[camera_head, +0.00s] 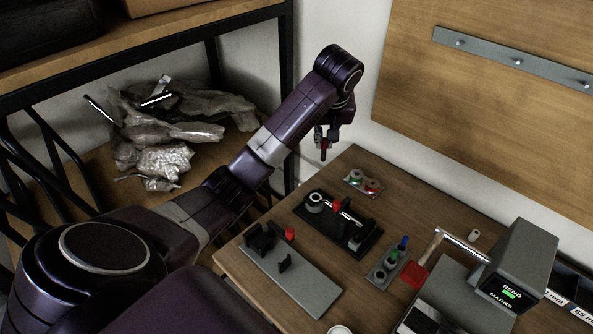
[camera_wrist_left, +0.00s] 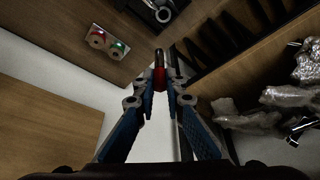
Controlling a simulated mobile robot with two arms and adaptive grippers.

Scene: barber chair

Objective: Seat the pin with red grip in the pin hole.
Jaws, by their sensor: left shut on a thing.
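My left gripper (camera_head: 322,140) hangs fingers-down above the far left corner of the wooden bench and is shut on the pin with red grip (camera_head: 323,153). The left wrist view shows the red grip (camera_wrist_left: 159,79) between the two fingertips (camera_wrist_left: 158,96), with a short metal shank pointing away from the gripper. The pin is in the air, clear of the bench. A black fixture (camera_head: 365,243) on the bench carries a metal rod, a ring and a red part. A grey plate (camera_head: 307,285) with black brackets lies nearer. I cannot make out the pin hole. My right gripper is not in view.
A small plate (camera_head: 352,182) with a red and a green ring lies at the bench's far edge. A grey block (camera_head: 378,275) holds blue and green pegs. A grey machine (camera_head: 522,262) stands at right. A shelf with bagged parts (camera_head: 165,155) is at left.

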